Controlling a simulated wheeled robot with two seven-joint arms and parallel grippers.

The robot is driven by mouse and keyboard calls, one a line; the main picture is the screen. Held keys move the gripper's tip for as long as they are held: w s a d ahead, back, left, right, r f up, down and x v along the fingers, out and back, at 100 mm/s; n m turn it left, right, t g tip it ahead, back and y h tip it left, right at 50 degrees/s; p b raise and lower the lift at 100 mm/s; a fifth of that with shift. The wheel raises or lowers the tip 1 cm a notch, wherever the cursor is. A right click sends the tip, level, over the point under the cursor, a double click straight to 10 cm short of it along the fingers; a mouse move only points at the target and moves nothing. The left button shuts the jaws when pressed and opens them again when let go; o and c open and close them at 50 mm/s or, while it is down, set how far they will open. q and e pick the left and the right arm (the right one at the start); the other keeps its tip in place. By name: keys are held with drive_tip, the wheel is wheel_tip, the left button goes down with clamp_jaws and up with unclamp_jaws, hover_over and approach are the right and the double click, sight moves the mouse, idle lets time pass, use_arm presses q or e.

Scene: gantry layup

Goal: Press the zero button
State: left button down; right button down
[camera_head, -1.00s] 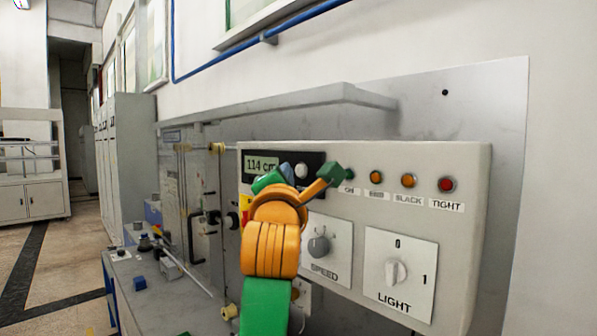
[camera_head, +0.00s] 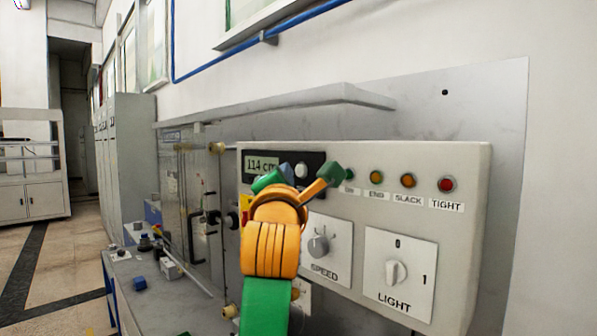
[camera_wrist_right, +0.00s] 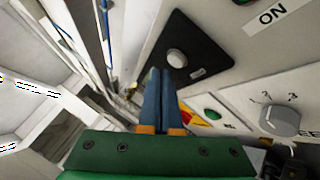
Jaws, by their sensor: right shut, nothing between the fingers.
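The zero button is most likely the pale round button (camera_head: 301,170) on the black plate beside the display (camera_head: 262,166), which reads about 114 cm. In the right wrist view the button (camera_wrist_right: 177,58) stands out from its black plate (camera_wrist_right: 205,45). My right gripper (camera_head: 287,173) is in front of the panel, just left of the button in the head view. In the wrist view its blue fingers (camera_wrist_right: 162,72) are together and empty, with their tips close below the button. I cannot tell whether they touch it. My left gripper is not in view.
The panel (camera_head: 465,240) also carries green, amber and red lamps (camera_head: 446,184), a SPEED knob (camera_head: 318,245) and a LIGHT switch (camera_head: 396,272). A grey ledge (camera_head: 300,100) juts out above. A bench with small items (camera_head: 139,283) lies at left.

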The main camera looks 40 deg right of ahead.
drive_tip(key=shift+d, duration=0.1)
idle(0.3)
drive_tip(key=shift+d, duration=0.35)
drive_tip(key=shift+d, duration=0.45)
idle(0.7)
drive_tip(key=shift+a, duration=0.75)
drive_tip(key=shift+a, duration=0.1)
drive_tip(key=a, duration=0.5)
drive_tip(key=shift+s+b, duration=0.2)
drive_tip(key=shift+b, duration=0.15)
